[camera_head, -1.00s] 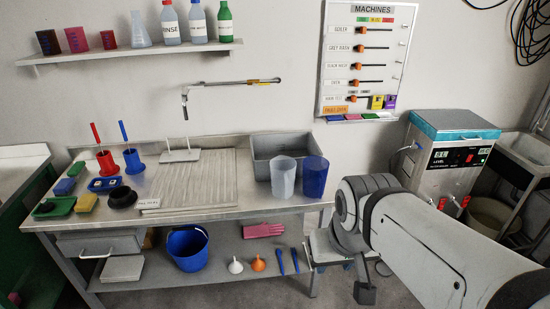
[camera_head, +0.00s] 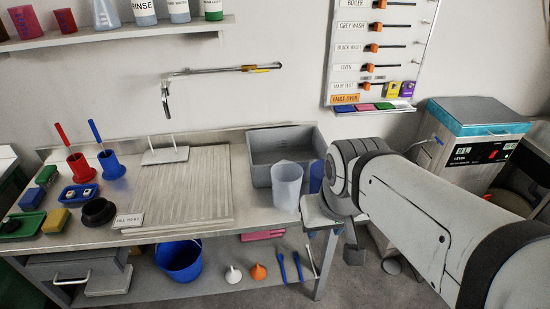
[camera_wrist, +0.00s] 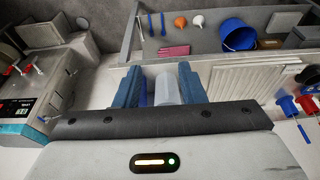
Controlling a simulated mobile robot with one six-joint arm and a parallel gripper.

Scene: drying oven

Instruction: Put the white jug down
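The white jug (camera_head: 287,185) stands upright on the steel bench (camera_head: 240,222), in front of the grey tub. It also shows in the wrist view (camera_wrist: 167,88), between the lines of the fingers. The blue jug (camera_head: 317,176) stands just right of it, partly hidden by my arm. In the wrist view, a blue strip between the fingers is probably this jug. My gripper (camera_wrist: 158,68) has its two blue fingers apart. I see neither finger touching the white jug. In the head view, the gripper is mostly hidden by my arm, right of the jugs near the bench's right end.
The grey tub (camera_head: 280,148) stands behind the jugs. A ribbed drainboard (camera_head: 185,185) lies to their left. A blue bucket (camera_head: 180,262) and funnels are on the lower shelf. A machine with a display (camera_head: 480,150) stands to the right. The bench strip left of the white jug is clear.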

